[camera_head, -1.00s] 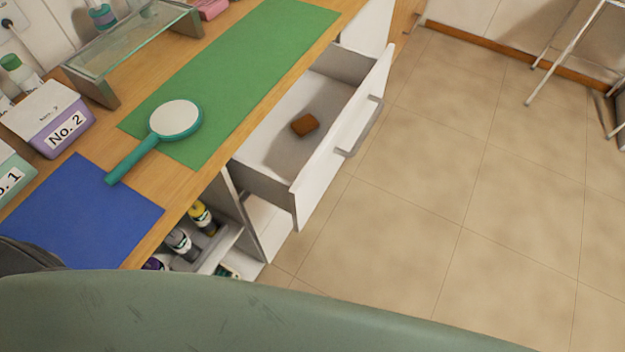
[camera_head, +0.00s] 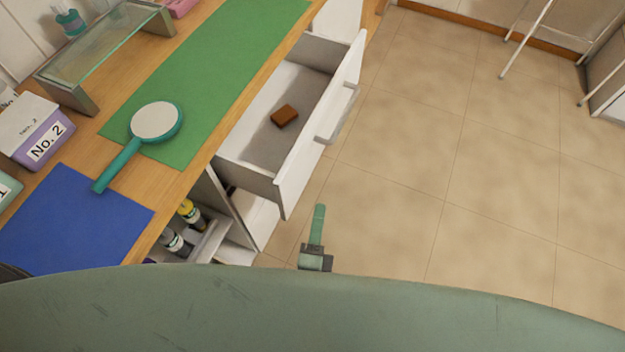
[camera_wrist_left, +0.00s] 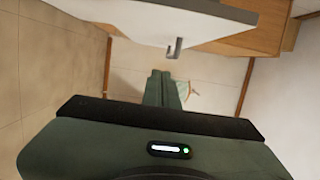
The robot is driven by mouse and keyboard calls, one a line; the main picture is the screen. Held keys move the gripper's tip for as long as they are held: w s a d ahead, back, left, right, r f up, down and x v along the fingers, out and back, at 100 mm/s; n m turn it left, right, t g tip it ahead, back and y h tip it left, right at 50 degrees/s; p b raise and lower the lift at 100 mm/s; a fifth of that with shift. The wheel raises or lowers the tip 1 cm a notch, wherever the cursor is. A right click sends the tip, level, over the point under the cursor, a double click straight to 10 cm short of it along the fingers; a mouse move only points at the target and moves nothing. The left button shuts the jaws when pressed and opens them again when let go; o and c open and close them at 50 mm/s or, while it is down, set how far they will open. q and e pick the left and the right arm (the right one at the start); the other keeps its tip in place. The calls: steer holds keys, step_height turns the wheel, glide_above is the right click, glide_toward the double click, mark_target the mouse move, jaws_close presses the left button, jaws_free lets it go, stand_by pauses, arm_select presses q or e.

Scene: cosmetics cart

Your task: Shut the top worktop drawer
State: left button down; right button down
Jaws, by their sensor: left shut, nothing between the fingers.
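The top worktop drawer (camera_head: 301,170) is pulled open under the wooden worktop in the head view. Its white front carries a bar handle (camera_head: 338,115), and a small brown block (camera_head: 285,115) lies inside. My left gripper (camera_head: 319,208) shows low in the middle of the head view, over the floor, to the right of the drawer's near corner and apart from it. Its green fingers are shut and empty. The left wrist view shows the shut fingers (camera_wrist_left: 164,76) near a white panel with a small metal handle end (camera_wrist_left: 174,48). My right gripper is not in view.
On the worktop (camera_head: 95,140) lie a green mat (camera_head: 215,65), a blue mat (camera_head: 75,225) and a teal hand mirror (camera_head: 157,121). Bottles (camera_head: 190,214) stand on a shelf below. A white-legged stand (camera_head: 527,40) is at the back right. The tiled floor right of the drawer is clear.

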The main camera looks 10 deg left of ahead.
arm_select(q)
steer(key=w+a+p, duration=0.1)
steer(key=w+a, duration=0.2)
steer(key=w, duration=0.8)
steer(key=shift+a, duration=0.15)
steer(key=a, duration=0.2)
steer(key=w+a+p, duration=0.1)
steer(key=a, duration=0.1)
steer(key=w+a+p, duration=0.1)
steer(key=a, duration=0.1)
steer(key=shift+a+r, duration=0.1)
steer(key=w+a, duration=0.1)
steer(key=a, duration=0.2)
steer(key=w+a, duration=0.1)
steer(key=a, duration=0.2)
steer(key=w+a+p, duration=0.1)
steer(key=a, duration=0.2)
steer(key=shift+w+a, duration=0.2)
steer(key=shift+a, duration=0.5)
steer(key=shift+w+a, duration=0.1)
